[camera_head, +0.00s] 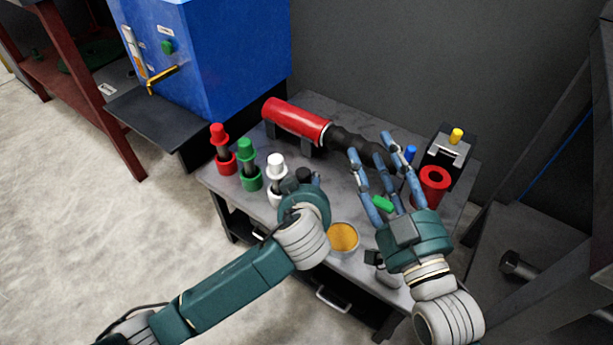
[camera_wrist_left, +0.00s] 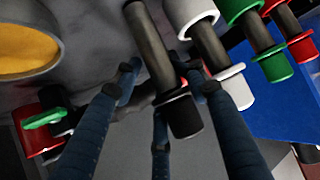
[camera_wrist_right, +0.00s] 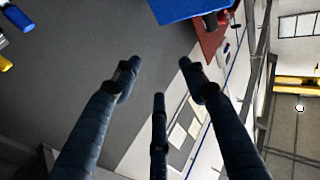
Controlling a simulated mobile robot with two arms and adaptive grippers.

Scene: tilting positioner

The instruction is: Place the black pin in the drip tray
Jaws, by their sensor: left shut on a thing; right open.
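The black pin (camera_wrist_left: 183,112) has a dark cap and a grey shaft. My left gripper (camera_wrist_left: 165,85) is shut on it, with fingers on both sides. In the head view the black cap (camera_head: 303,174) shows beside my left gripper (camera_head: 312,182), over the table's front half. Whether its lower end is clear of the table is hidden. A dark flat tray (camera_head: 140,118) under the tap of the blue tank, at the left, looks like the drip tray; it is empty. My right gripper (camera_head: 372,148) is open and empty over the table's right half; its wrist view (camera_wrist_right: 160,80) shows nothing between the fingers.
Red (camera_head: 220,145), green (camera_head: 248,165) and white (camera_head: 275,170) pins stand in a row left of my left gripper. A red cylinder (camera_head: 295,120) lies behind. A round tin (camera_head: 343,238) with orange contents stands in front.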

